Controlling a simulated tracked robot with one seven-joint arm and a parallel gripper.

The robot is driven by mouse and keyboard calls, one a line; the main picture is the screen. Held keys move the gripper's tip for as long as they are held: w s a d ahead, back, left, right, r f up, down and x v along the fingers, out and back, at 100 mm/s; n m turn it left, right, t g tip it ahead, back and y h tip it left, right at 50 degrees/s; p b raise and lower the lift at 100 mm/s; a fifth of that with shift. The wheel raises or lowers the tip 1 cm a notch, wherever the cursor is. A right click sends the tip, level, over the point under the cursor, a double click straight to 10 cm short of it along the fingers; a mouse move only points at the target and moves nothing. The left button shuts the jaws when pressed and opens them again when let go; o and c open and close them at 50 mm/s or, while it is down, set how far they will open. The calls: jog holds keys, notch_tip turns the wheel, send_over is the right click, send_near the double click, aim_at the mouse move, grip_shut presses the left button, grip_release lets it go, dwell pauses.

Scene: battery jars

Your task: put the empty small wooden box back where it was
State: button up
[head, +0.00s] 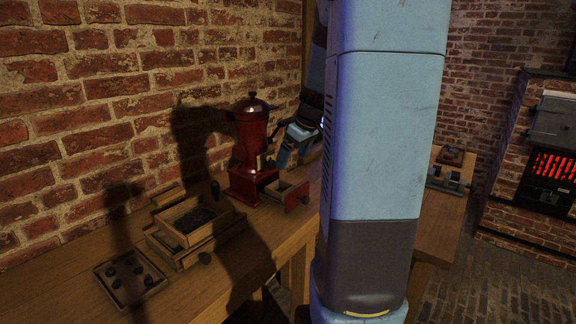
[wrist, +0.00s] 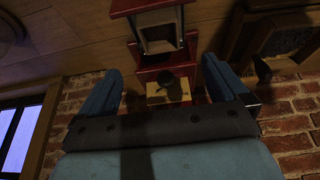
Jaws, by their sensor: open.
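The small wooden box (head: 285,190) has pale wooden sides, a red front and a dark knob. It is at the right of the red grinder (head: 248,150), on the wooden bench, red front facing away from the grinder. Its inside looks empty. I cannot tell whether its back end is inside the grinder's base. In the wrist view the box (wrist: 160,38) shows at the top centre, beyond my fingertips, with the grinder's red base beside it. My gripper (head: 285,160) is above and behind the box, close to the grinder. Its fingers (wrist: 162,68) are spread and hold nothing.
A larger wooden tray (head: 185,240) with dark pieces stands left of the grinder. A flat tray (head: 128,277) with small dark round things lies at the front left. A brick wall is close behind. My blue column blocks the middle of the head view.

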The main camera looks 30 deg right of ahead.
jog(key=s+a+r+m, duration=0.2)
jog(key=s+a+r, duration=0.1)
jog(key=s+a, duration=0.7)
jog(key=s+a+r+m+t+h, duration=0.1)
jog(key=s+a+r, duration=0.3)
jog(key=s+a, duration=0.6)
jog(key=shift+s+a+m, duration=0.15)
jog(key=shift+s+m, duration=0.35)
jog(key=shift+s, duration=0.15)
